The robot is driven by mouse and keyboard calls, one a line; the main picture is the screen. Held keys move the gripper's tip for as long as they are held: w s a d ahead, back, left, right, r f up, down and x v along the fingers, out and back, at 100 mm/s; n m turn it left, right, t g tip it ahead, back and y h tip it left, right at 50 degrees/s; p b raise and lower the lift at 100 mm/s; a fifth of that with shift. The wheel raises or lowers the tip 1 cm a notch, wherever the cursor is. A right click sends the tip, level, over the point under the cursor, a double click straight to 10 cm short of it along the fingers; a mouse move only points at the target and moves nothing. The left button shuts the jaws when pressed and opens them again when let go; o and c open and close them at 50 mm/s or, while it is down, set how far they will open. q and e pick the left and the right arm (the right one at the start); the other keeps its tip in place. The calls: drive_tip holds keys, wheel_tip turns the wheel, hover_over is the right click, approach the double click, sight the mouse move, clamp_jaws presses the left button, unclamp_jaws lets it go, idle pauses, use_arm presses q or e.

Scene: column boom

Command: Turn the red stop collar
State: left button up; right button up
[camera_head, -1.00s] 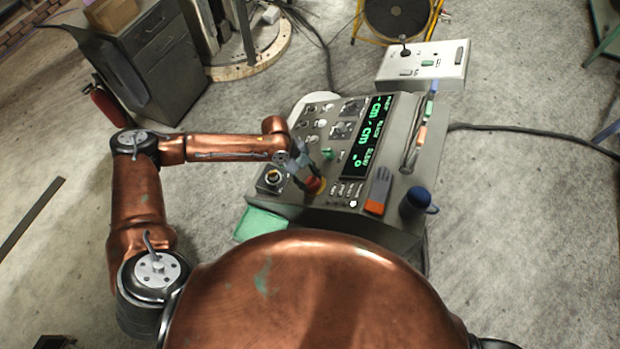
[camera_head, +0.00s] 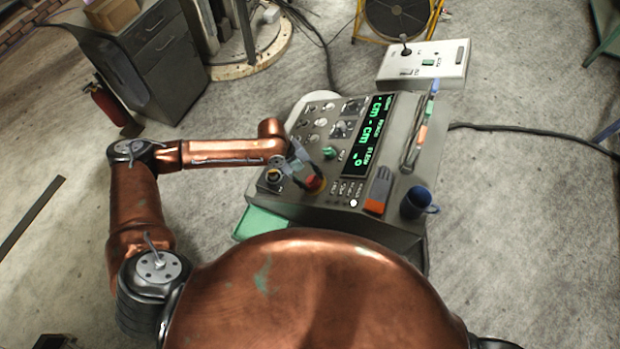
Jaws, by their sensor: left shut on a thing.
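The red stop collar (camera_head: 315,184) sits on a yellow base at the near left of the grey control console (camera_head: 335,212). My left arm reaches in from the left. My left gripper (camera_head: 309,180) is over the collar, its fingers down around it and shut on it. The fingers hide part of the collar. My right gripper is not in view.
A black knob (camera_head: 273,176) is close to the left of the collar, and a green knob (camera_head: 329,153) is just behind it. A lit display (camera_head: 370,135) is behind.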

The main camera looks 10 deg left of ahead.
use_arm(q)
drive_tip(key=shift+s+f, duration=0.1)
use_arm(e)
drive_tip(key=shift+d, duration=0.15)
use_arm(q)
drive_tip(key=o, duration=1.2)
drive_tip(key=shift+c, duration=0.2)
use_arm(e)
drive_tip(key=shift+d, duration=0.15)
use_arm(q)
drive_tip(key=shift+a+r, duration=0.15)
drive_tip(key=shift+r, duration=0.2)
drive_tip(key=v, duration=1.1)
drive_tip(key=shift+a, duration=0.15)
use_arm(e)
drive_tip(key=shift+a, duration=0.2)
